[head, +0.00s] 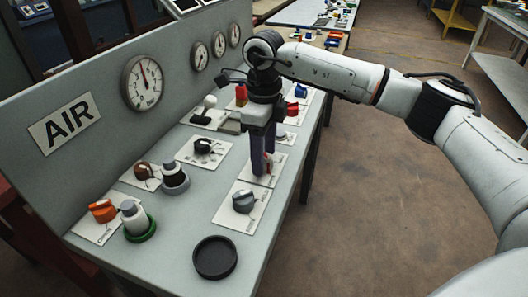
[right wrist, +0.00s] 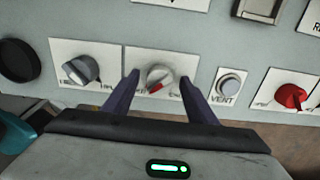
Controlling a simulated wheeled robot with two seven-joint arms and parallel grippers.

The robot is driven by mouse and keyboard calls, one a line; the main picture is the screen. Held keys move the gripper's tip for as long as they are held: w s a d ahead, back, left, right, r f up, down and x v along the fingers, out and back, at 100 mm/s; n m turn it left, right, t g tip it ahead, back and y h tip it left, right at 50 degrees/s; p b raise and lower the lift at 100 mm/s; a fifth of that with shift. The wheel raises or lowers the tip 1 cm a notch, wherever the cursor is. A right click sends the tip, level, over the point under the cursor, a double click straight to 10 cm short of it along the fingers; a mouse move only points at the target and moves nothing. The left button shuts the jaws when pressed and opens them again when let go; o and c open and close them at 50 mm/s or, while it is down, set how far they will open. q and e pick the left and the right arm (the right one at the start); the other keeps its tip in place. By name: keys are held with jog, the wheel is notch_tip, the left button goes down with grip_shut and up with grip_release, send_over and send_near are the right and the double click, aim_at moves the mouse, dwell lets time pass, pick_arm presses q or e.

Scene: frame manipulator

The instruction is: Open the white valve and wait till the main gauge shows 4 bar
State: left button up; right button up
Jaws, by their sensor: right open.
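A whitish knob (right wrist: 158,79) with a red mark sits on a white plate on the panel in the right wrist view. My right gripper (right wrist: 159,74) is open, one finger on each side of the knob; I cannot tell whether they touch it. In the head view my right gripper (head: 263,165) points down at the panel and mostly hides this knob. The large gauge (head: 142,83) stands on the upright back board; its needle points roughly up, slightly left, and its numbers are too small to read. My left gripper is not in view.
A grey knob (right wrist: 81,68) lies left of the whitish one, and a VENT button (right wrist: 229,84) and red knob (right wrist: 290,96) right of it. A black round dish (head: 214,257) is at the panel's front. Three smaller gauges (head: 219,44) and an AIR label (head: 64,122) are on the board.

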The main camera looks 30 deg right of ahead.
jog(key=shift+r, duration=0.1)
notch_tip(320, 180, up, 10)
jog(key=shift+b, duration=0.3)
dwell(0.5)
